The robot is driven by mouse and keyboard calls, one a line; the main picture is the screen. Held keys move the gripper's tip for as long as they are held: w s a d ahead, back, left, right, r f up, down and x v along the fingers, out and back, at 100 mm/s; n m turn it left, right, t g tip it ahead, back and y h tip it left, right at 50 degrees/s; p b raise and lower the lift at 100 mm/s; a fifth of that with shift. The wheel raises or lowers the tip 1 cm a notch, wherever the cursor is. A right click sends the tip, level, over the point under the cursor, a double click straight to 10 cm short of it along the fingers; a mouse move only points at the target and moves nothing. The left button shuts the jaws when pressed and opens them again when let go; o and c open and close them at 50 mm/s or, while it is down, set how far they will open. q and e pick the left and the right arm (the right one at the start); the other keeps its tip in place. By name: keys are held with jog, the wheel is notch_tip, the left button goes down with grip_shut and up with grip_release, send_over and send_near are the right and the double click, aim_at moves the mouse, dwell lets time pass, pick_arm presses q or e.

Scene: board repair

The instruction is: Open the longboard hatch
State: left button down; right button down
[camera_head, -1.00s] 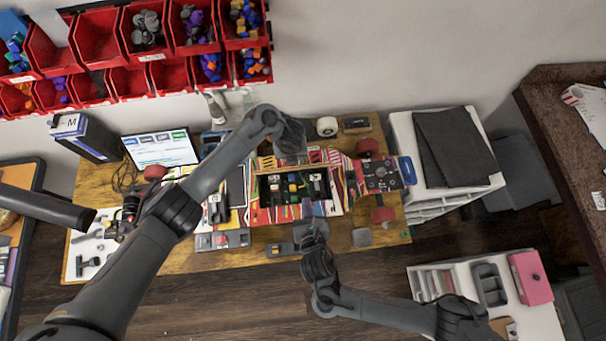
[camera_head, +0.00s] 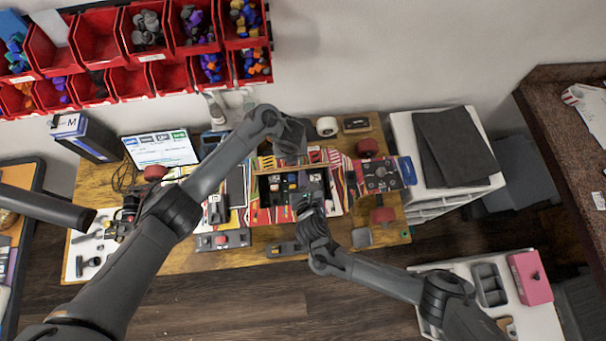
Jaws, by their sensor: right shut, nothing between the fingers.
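The longboard (camera_head: 256,212) lies across the wooden workbench, with colourful stripes and red wheels. In its middle is an open compartment with a dark inside and small coloured parts (camera_head: 291,181). A striped strip (camera_head: 318,157) runs along its far edge; I cannot tell whether it is the hatch lid standing up. My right gripper (camera_head: 303,201) is shut and empty, over the near edge of the compartment. My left gripper (camera_head: 290,150) hangs at the far side of the compartment; its fingers are hidden by its wrist.
Red bins (camera_head: 99,37) hang on the wall at the upper left. A laptop (camera_head: 160,149) stands at the bench's back left. A white drawer unit (camera_head: 405,140) stands to the right, and a pink box (camera_head: 530,277) is at the lower right. Small grey tools lie along the bench's front edge.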

jog(key=shift+w, duration=0.1)
pick_arm(q)
jog(key=shift+s+d+f, duration=0.1)
jog(key=shift+s+d, duration=0.05)
jog(key=shift+d, duration=0.05)
pick_arm(e)
jog(key=shift+w+r, duration=0.5)
jog(key=shift+w, duration=0.35)
pick_arm(q)
jog(key=c, duration=1.2)
grip_release()
jog(key=shift+c, duration=0.2)
jog(key=o, duration=0.4)
jog(key=shift+a, duration=0.15)
pick_arm(e)
jog(key=shift+s+a, duration=0.1)
jog(key=shift+a, duration=0.05)
